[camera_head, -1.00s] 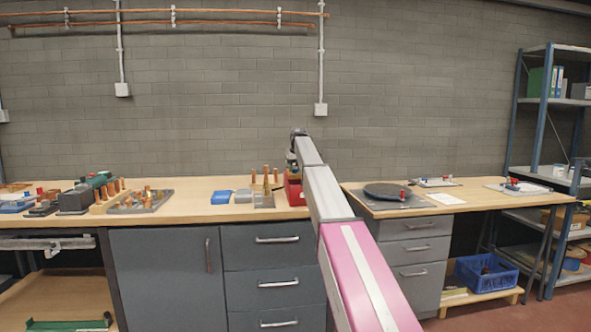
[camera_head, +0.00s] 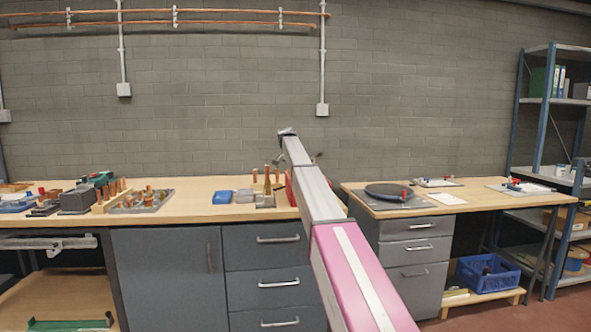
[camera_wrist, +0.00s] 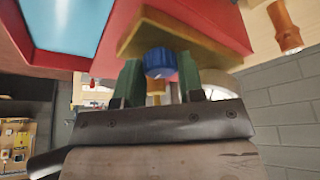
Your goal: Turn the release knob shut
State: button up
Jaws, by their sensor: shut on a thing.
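The wrist view shows a blue knob (camera_wrist: 160,62) on the brass-coloured underside of a red unit. My gripper (camera_wrist: 160,72) has its two green fingers on either side of this knob and is shut on it. A brass stem shows below the knob, between the fingers. The red unit (camera_wrist: 220,18) fills the top of the wrist view and has a light-blue panel at upper left. In the head view only a thin strip of the red unit (camera_head: 290,190) shows on the bench; my arm hides the rest, the knob and the gripper.
A side bench to the right holds a dark round plate (camera_head: 388,190). A copper fitting (camera_wrist: 286,28) stands beside the red unit in the wrist view.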

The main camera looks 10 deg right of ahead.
jog(key=shift+m+g, duration=0.3)
jog(key=shift+m, duration=0.7)
jog(key=o, duration=0.9)
jog(key=shift+h, duration=0.3)
